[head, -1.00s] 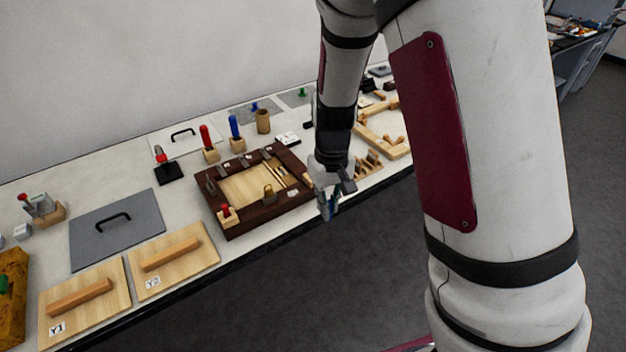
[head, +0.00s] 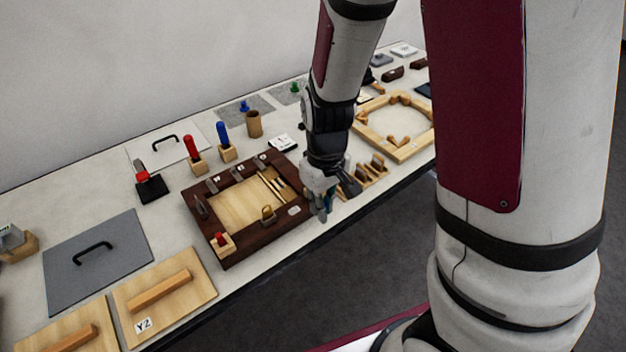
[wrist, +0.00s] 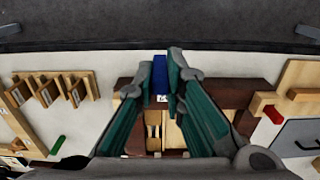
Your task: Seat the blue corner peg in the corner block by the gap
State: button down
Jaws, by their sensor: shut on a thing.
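In the wrist view my gripper (wrist: 162,85) is shut on a blue peg (wrist: 160,72), which stands out between the teal fingertips. In the head view my gripper (head: 321,210) hangs at the right front corner of a dark brown frame (head: 240,252); the peg cannot be made out clearly there. The frame also shows in the wrist view (wrist: 235,92), partly behind the fingers. A red-topped wooden corner block (head: 226,247) sits at the frame's front left corner. I cannot make out a corner block by the gap; my gripper covers that area.
A wooden rack (head: 368,182) stands just right of my gripper. A light wooden frame (head: 425,145) lies beyond it. Behind the brown frame stand red (head: 190,147) and blue (head: 222,134) handled tools in blocks. A lidded panel Y2 (head: 195,300) lies left; the table's front edge is close.

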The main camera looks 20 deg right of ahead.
jog(key=shift+w+d+f+p, duration=0.3)
jog(key=shift+w+f, duration=0.5)
jog(key=shift+w, duration=1.2)
jog(key=shift+w+d+f+p, duration=0.1)
jog(key=shift+w+d+f, duration=0.5)
jog(key=shift+w, duration=1.35)
jog(key=shift+w+d+f+p, duration=0.2)
jog(key=shift+w+f, duration=0.75)
jog(key=shift+w, duration=1.05)
jog(key=shift+f, duration=0.1)
jog(key=shift+f, duration=0.45)
jog(key=c, duration=1.7)
grip_release()
jog(key=shift+o, duration=0.2)
